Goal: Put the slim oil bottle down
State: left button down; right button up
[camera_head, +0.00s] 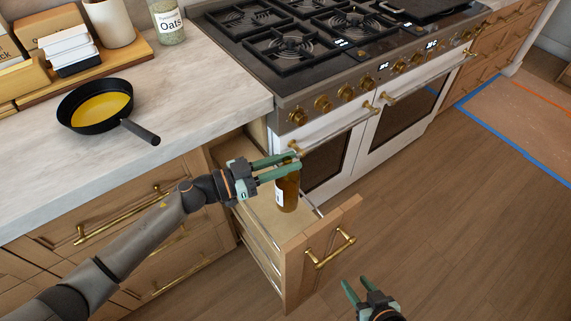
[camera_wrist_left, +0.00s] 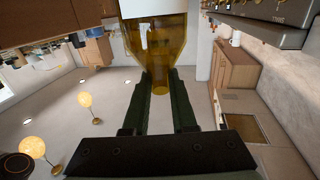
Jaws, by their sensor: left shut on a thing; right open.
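The slim oil bottle (camera_head: 288,190) is amber with a white label, and hangs upright in the head view. My left gripper (camera_head: 289,165) is shut on its upper part, over the open pull-out drawer (camera_head: 294,257). In the left wrist view the bottle (camera_wrist_left: 160,55) shows between the two fingers (camera_wrist_left: 160,95). I cannot tell whether the bottle's base touches the drawer's floor. My right gripper (camera_head: 358,290) is open and empty, at the bottom of the head view, in front of the drawer.
A black pan (camera_head: 85,119) with yellow contents sits on the counter (camera_head: 214,84), its handle toward the edge. An oats jar (camera_head: 167,22) and boxes stand behind it. The stove (camera_head: 320,75) is right of the drawer.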

aim_at(276, 185)
dwell(0.4)
pick_arm(q)
jog(key=shift+r+p, duration=0.1)
jog(key=shift+p, duration=0.4)
notch_tip(276, 185, down, 7)
jog(key=b, duration=0.5)
jog(key=shift+f, duration=0.2)
jog(key=shift+f+b, duration=0.3)
dwell(0.4)
jog(key=shift+p, duration=0.4)
